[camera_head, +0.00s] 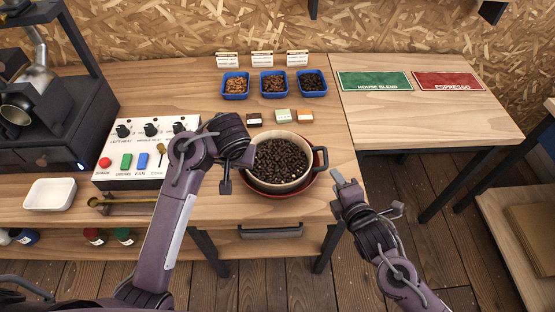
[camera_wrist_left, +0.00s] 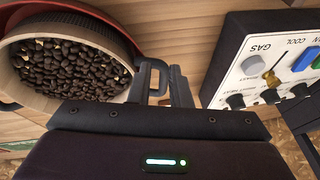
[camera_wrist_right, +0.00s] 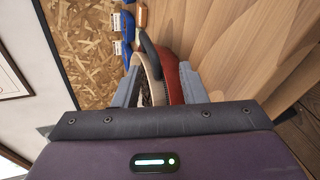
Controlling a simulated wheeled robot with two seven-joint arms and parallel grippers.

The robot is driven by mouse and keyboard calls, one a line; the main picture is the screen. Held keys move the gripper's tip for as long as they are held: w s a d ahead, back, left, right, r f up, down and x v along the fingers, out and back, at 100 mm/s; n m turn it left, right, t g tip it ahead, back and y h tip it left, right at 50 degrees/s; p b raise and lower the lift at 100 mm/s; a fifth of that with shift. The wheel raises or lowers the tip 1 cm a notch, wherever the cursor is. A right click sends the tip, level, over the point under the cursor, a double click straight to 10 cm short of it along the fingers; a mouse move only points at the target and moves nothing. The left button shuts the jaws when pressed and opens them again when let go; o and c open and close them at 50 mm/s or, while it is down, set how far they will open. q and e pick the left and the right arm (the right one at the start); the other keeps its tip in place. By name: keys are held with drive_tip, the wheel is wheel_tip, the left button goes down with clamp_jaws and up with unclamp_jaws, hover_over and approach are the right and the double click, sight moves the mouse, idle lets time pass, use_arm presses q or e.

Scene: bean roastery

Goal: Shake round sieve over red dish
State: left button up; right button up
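The round sieve (camera_head: 295,185) has a pale rim, holds dark beans and has black side handles. It sits in or over the red dish (camera_head: 262,192), whose rim shows around it. My left gripper (camera_head: 226,187) is at the sieve's left side. In the left wrist view its fingers (camera_wrist_left: 161,88) are close together on the sieve's black handle (camera_wrist_left: 155,68). My right gripper (camera_head: 341,182) is open and empty, just right of the right handle (camera_head: 321,157) and apart from it. In the right wrist view, the sieve (camera_wrist_right: 151,66) and dish (camera_wrist_right: 188,80) lie beyond its parted fingers.
Blue bean trays (camera_head: 236,85) and small colored blocks (camera_head: 283,115) stand behind the sieve. A control panel (camera_head: 140,160), a white tray (camera_head: 50,194) and a roasting machine (camera_head: 40,120) are left. Green (camera_head: 375,82) and red (camera_head: 448,82) mats lie on the right table, otherwise clear.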

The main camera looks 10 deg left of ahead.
sight(326, 161)
drive_tip(key=n, duration=0.2)
drive_tip(key=w+n+t+y, duration=0.1)
drive_tip(key=n, duration=0.1)
drive_tip(key=shift+w+d+f+y, duration=0.1)
drive_tip(key=shift+d+f+y, duration=0.1)
drive_tip(key=shift+y, duration=0.1)
drive_tip(key=shift+n, duration=0.8)
use_arm(q)
drive_tip(key=shift+n+y, duration=0.3)
drive_tip(key=shift+y, duration=0.1)
drive_tip(key=w+r, duration=0.1)
drive_tip(key=w, duration=0.1)
drive_tip(key=w+r, duration=0.1)
drive_tip(key=w, duration=0.1)
drive_tip(key=shift+a+r, duration=0.1)
drive_tip(key=shift+r, duration=0.1)
drive_tip(key=shift+s, duration=0.1)
use_arm(e)
drive_tip(key=shift+a+r, duration=0.1)
